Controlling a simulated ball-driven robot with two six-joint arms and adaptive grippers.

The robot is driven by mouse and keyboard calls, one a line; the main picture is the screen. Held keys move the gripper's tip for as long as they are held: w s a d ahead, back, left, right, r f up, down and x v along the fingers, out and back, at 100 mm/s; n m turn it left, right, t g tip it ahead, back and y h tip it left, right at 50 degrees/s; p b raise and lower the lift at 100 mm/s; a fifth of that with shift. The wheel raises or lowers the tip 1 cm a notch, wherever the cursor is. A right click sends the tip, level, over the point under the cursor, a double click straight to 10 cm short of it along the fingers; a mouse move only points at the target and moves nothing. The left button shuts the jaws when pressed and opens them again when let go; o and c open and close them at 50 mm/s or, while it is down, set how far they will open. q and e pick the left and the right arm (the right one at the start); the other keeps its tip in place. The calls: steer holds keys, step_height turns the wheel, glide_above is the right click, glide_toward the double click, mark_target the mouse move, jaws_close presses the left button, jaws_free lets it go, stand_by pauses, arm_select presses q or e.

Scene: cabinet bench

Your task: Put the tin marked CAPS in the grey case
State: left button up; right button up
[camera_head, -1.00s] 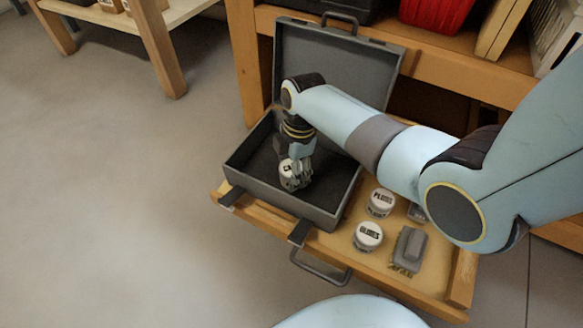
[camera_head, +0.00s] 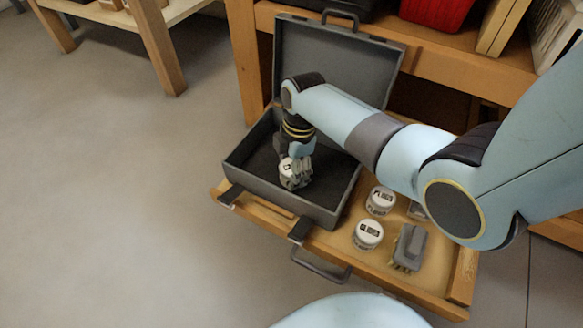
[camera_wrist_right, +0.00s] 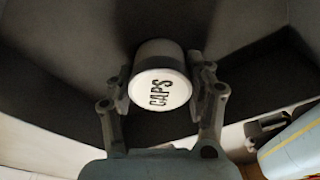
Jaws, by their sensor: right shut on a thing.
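The tin marked CAPS (camera_wrist_right: 160,90) is white and round, and its lettered lid faces the right wrist camera. My right gripper (camera_wrist_right: 163,88) has a finger on each side of the tin and is shut on it. In the head view the right gripper (camera_head: 295,178) is inside the open grey case (camera_head: 335,212), with the white tin (camera_head: 288,169) at its fingertips. The tin is low in the case, over its dark floor; I cannot tell whether it touches the floor. The case stands open with its lid up at the back. My left gripper is not in view.
The case sits in a pulled-out wooden drawer (camera_head: 455,310). Two white lettered tins (camera_head: 380,200) (camera_head: 368,235) and a grey block-like thing (camera_head: 410,246) lie right of the case. A red bin (camera_head: 436,12) is on the shelf above. The case floor around the gripper is clear.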

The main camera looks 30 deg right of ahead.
steer(key=o, duration=1.3)
step_height(320, 180, up, 12)
steer(key=d, duration=0.1)
steer(key=shift+d, duration=0.25)
